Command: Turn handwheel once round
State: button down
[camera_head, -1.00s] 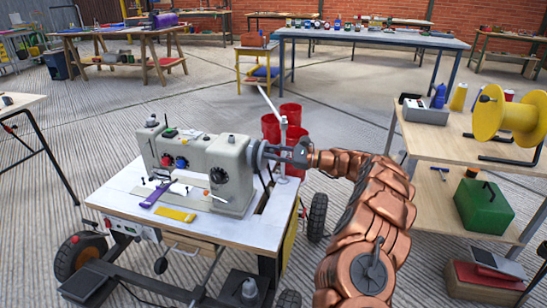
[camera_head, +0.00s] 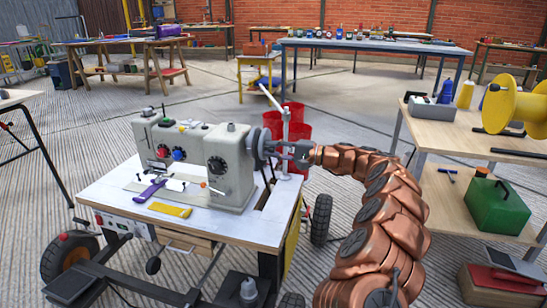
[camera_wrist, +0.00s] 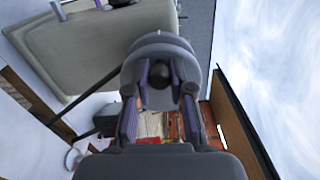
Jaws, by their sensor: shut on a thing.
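The handwheel (camera_head: 262,147) is a grey disc on the right end of the sewing machine (camera_head: 192,165), which stands on a white-topped wheeled table (camera_head: 230,225). My gripper (camera_head: 278,150) reaches it from the right and is shut at the wheel. In the wrist view the handwheel (camera_wrist: 160,48) lies ahead, and my gripper (camera_wrist: 160,88) has its two fingers on either side of a dark round knob (camera_wrist: 160,75) on the wheel's face. The part of the knob between the fingertips is partly hidden.
A yellow piece (camera_head: 170,210) and a purple tool (camera_head: 151,190) lie on the machine table. A white post (camera_head: 285,130) and red buckets (camera_head: 298,125) stand close behind my gripper. A shelf (camera_head: 450,135) with a yellow spool (camera_head: 515,108) and green case (camera_head: 497,207) is at the right.

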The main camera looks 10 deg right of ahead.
jog(key=f+n+b, duration=0.1)
jog(key=n+b, duration=0.2)
jog(key=shift+a+f, duration=0.1)
jog(key=shift+f, duration=0.1)
jog(key=shift+w+f+n+b, duration=0.1)
jog(key=shift+f+n+b, duration=0.05)
jog(key=shift+n+b, duration=0.75)
jog(key=shift+w+f+n+b, duration=0.15)
jog(key=shift+n+b, duration=0.45)
jog(key=shift+n, duration=0.5)
jog(key=c, duration=1)
grip_release()
jog(key=shift+s+d, duration=0.1)
jog(key=shift+d, duration=0.15)
jog(key=v, duration=1.2)
jog(key=shift+a, duration=0.1)
